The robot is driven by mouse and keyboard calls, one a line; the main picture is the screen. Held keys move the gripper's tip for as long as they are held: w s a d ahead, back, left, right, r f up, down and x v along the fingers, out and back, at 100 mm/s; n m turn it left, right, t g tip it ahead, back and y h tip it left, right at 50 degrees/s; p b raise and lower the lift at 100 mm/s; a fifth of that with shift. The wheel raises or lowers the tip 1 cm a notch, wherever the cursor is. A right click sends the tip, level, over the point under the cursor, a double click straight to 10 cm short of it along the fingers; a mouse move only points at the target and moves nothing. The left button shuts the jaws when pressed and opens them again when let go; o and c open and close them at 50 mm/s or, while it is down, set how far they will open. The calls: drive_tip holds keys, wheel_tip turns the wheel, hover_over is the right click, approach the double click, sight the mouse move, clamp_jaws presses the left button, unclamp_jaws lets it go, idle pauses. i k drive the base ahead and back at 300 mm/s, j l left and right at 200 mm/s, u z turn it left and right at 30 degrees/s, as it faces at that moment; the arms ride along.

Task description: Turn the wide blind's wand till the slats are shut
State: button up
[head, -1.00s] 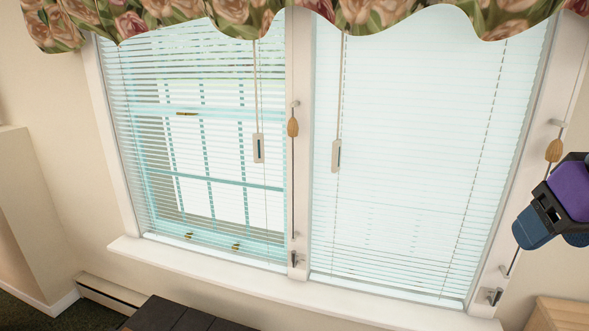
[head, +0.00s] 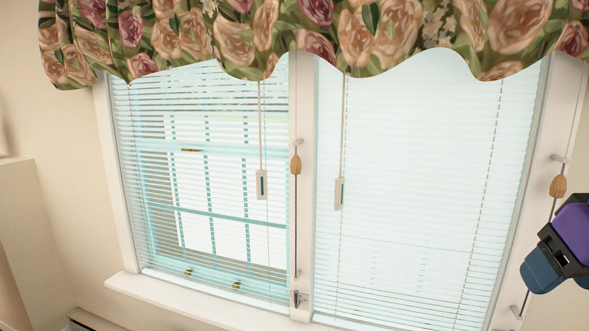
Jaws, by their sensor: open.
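Two blinds hang side by side in the window. The wider right blind (head: 420,170) looks pale and nearly solid, with thin lines between its slats. The narrower left blind (head: 225,235) has tilted-open slats, with the outside showing through. A pale flat handle (head: 339,193) hangs on a thin line at the right blind's left side. A similar handle (head: 262,185) hangs at the left blind's right side. Which hanging part is the wand is hard to tell. Part of my purple and blue arm shows at the right edge. My gripper's fingers are not visible.
A floral valance (head: 330,35) hides the blinds' tops. Wooden tassels hang on the centre post (head: 296,164) and the right frame (head: 558,187), beside thin dark rods or cords and small brackets. A white sill (head: 180,305) juts out below.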

sight(260, 175)
drive_tip(key=i+j+u, duration=0.3)
drive_tip(key=j, duration=0.2)
drive_tip(key=i+j+u, duration=0.3)
drive_tip(key=j, duration=0.15)
